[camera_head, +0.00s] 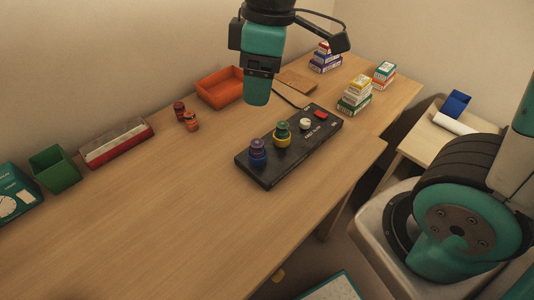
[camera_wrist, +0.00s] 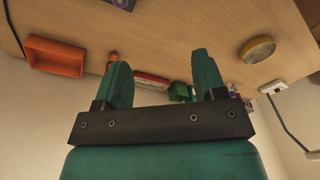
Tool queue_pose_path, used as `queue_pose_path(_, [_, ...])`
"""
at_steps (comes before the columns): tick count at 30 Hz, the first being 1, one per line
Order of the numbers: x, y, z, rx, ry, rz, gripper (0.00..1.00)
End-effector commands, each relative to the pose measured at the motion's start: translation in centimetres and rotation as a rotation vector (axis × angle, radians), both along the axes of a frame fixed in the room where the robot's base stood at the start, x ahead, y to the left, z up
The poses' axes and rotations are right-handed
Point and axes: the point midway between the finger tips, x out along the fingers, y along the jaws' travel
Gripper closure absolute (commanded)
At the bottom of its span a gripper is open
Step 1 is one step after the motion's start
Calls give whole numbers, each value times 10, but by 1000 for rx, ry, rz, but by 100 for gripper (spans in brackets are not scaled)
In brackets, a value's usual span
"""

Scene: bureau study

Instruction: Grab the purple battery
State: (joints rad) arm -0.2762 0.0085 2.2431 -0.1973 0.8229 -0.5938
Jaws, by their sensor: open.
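The purple battery (camera_head: 258,148) stands upright at the near left end of a black board (camera_head: 262,178) on the desk. A yellow battery with a green top (camera_head: 282,132) stands just behind it on the same board. My gripper (camera_head: 257,101) is above the desk, over and behind the board, apart from the purple battery. In the wrist view my gripper (camera_wrist: 161,72) has its two teal fingers spread with nothing between them. A dark piece with a purple patch (camera_wrist: 121,3) is cut off at that view's top edge; I cannot tell whether it is the battery.
Two red and orange batteries (camera_head: 190,121) stand left of the board. An orange tray (camera_head: 221,88) is behind it. A white knob (camera_head: 305,124) and red button (camera_head: 321,114) are on the board. Stacked boxes (camera_head: 355,95) stand to the right. The desk's front left is clear.

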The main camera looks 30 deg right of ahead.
Motion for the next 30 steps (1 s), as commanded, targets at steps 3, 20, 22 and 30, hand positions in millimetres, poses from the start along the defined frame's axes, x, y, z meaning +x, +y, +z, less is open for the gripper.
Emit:
queue_pose_path(3, [45, -11, -34, -87, -4, 153, 36])
queue_pose_path(20, [73, -21, -134, -147, 4, 279, 36])
queue_pose_path(22, [72, -21, -147, -147, 4, 279, 36])
queue_pose_path(30, [72, -21, -171, -146, 0, 278, 36])
